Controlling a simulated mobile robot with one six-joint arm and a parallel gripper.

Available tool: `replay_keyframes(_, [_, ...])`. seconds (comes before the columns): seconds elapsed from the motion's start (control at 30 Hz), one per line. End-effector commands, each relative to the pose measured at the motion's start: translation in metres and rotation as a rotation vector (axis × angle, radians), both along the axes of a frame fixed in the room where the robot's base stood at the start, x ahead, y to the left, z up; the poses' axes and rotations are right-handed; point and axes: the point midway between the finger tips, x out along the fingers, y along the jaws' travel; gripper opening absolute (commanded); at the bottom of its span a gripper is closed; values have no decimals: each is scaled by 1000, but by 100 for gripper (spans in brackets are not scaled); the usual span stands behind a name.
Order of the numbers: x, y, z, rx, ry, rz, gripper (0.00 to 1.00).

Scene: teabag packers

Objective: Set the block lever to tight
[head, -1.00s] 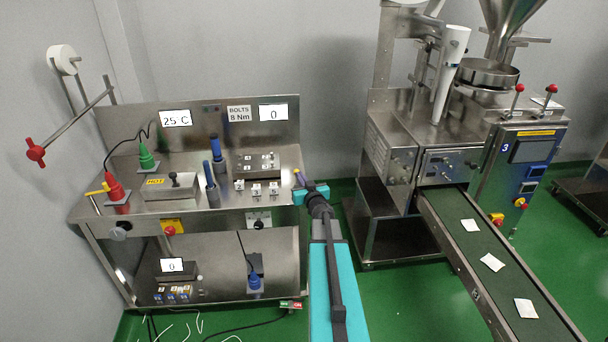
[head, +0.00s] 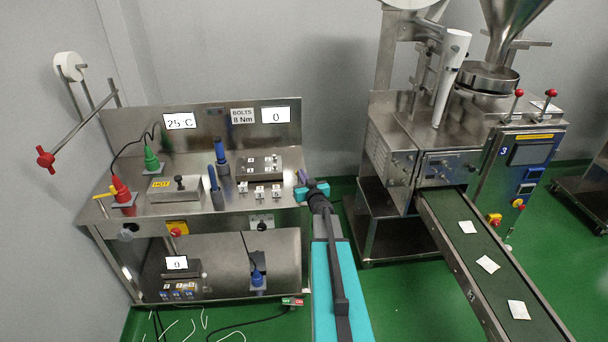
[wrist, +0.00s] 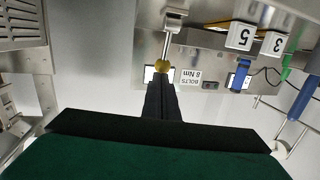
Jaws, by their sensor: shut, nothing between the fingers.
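The lever is a bright metal stem with a yellow ball knob (wrist: 162,66), in the upper middle of the wrist view. Its stem comes out of a metal fitting (wrist: 175,18). My gripper's dark fingers (wrist: 160,82) are shut together and empty. Their tips are right at the knob and overlap its lower edge in the picture; I cannot tell whether they touch. In the head view my gripper (head: 302,180) is at the right end of the steel bench (head: 170,222), and the lever is too small or hidden to make out. No tight marking is readable.
A block with small labels (head: 262,164), blue-handled tools (head: 220,152) and small numbered parts (head: 260,192) stand on the bench, left of my gripper. A panel with displays (head: 180,121) rises behind. The packing machine (head: 420,160) and conveyor (head: 485,263) are to the right.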

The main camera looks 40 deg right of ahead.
Motion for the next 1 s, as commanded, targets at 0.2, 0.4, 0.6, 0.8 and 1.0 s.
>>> replay_keyframes(0.2, [14, -9, 6, 1, -1, 2, 0])
replay_keyframes(0.4, [23, -15, 6, 0, 0, 2, 0])
replay_keyframes(0.6, [28, -18, 5, 0, 0, 2, 0])
replay_keyframes(0.8, [30, -19, 4, 0, 0, 3, 0])
replay_keyframes(1.0, [30, -19, 4, 0, 0, 3, 0])
